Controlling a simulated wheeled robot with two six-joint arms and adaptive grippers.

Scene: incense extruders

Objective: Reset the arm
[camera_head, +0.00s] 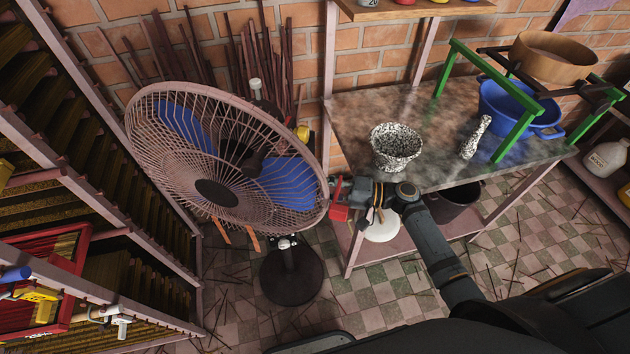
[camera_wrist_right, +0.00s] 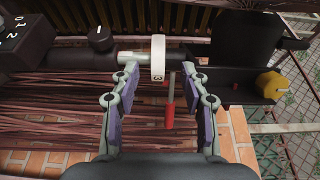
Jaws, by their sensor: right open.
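My right arm comes in from the lower right in the head view, and my right gripper (camera_head: 343,192) is beside the right edge of a standing fan (camera_head: 215,192). The gripper is small and partly hidden there. In the right wrist view my right gripper (camera_wrist_right: 160,88) is open, its two fingers spread apart. A white ring-shaped dial (camera_wrist_right: 158,58) on a grey shaft shows between the fingertips; I cannot tell whether they touch it. A thin rod with a red end (camera_wrist_right: 169,113) hangs behind it. My left gripper is not in view.
Racks (camera_head: 100,200) fill the left side. The fan's round base (camera_head: 291,275) is on the checkered floor. Incense sticks lean against the brick wall.

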